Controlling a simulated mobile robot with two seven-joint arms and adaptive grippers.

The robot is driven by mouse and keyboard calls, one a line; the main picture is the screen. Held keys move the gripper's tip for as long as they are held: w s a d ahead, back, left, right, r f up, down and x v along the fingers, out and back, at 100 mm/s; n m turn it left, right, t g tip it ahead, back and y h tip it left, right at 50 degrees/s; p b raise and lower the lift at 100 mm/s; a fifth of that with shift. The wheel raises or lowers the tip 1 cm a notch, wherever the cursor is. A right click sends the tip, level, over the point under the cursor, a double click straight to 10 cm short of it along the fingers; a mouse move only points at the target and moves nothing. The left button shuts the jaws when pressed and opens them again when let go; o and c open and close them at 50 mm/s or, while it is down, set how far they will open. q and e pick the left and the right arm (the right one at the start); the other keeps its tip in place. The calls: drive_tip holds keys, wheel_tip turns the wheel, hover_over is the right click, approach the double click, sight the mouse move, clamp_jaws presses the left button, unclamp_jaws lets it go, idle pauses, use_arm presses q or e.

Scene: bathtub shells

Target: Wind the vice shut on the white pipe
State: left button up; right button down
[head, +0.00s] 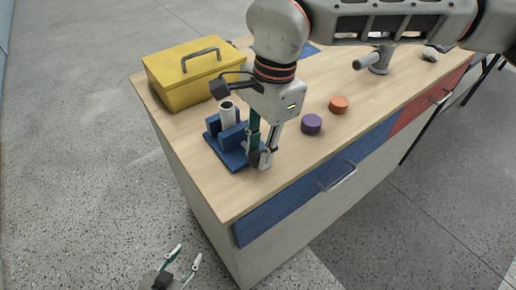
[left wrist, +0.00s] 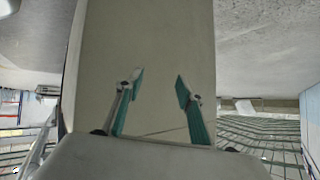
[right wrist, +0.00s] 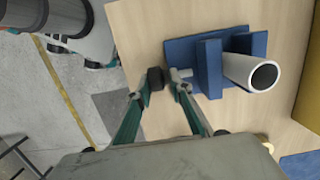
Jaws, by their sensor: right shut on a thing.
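The blue vice (head: 232,138) stands near the front left corner of the workbench. The white pipe (head: 228,114) stands upright between its jaws; in the right wrist view its open end (right wrist: 250,74) faces the camera. I cannot tell whether both jaws touch it. My right gripper (head: 260,160) is at the vice's front side, shut on the vice handle (right wrist: 156,78), whose dark knob shows between the fingers; the fingers partly hide it. A short pale screw (right wrist: 181,73) leads to the near jaw. My left gripper (head: 188,252) is open and empty, low beside the bench; its fingers also show in the left wrist view (left wrist: 159,82).
A yellow toolbox (head: 188,75) stands behind the vice. A purple cylinder (head: 311,124) and an orange one (head: 338,104) lie to the right. A grey pipe fitting (head: 378,60) is further back. The bench (head: 285,175) is clear at its front left; drawers line its front.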

drive_tip(key=shift+s+d+f+g+y+b, duration=0.1)
drive_tip(key=shift+d+f+g+y+b, duration=0.15)
drive_tip(key=shift+g+y, duration=0.3)
drive_tip(key=shift+s+d+f+g+y+b, duration=0.1)
drive_tip(key=shift+f+g+y+b, duration=0.1)
drive_tip(key=shift+g+y+b, duration=0.25)
drive_tip(key=shift+w+f+g+y+b, duration=0.1)
drive_tip(key=shift+f+g+y+b, duration=0.15)
drive_tip(key=shift+g+y+b, duration=0.4)
drive_tip(key=shift+w+d+f+g+y+b, duration=0.1)
drive_tip(key=shift+f+g+y+b, duration=0.25)
drive_tip(key=shift+y+b, duration=0.5)
drive_tip(key=shift+g+y+b, duration=0.3)
drive_tip(key=shift+g+b, duration=0.1)
drive_tip(key=shift+b, duration=0.05)
drive_tip(key=g+y+b, duration=0.1)
drive_tip(key=y+b, duration=0.1)
drive_tip(key=b, duration=0.1)
drive_tip(key=shift+d, duration=0.1)
use_arm(q)
drive_tip(key=f, duration=0.2)
drive_tip(key=w+d+f+b, duration=0.1)
drive_tip(key=shift+w+f, duration=0.1)
use_arm(e)
drive_tip(key=shift+g+y, duration=0.5)
drive_tip(key=shift+r, duration=0.15)
drive_tip(key=shift+r, duration=0.1)
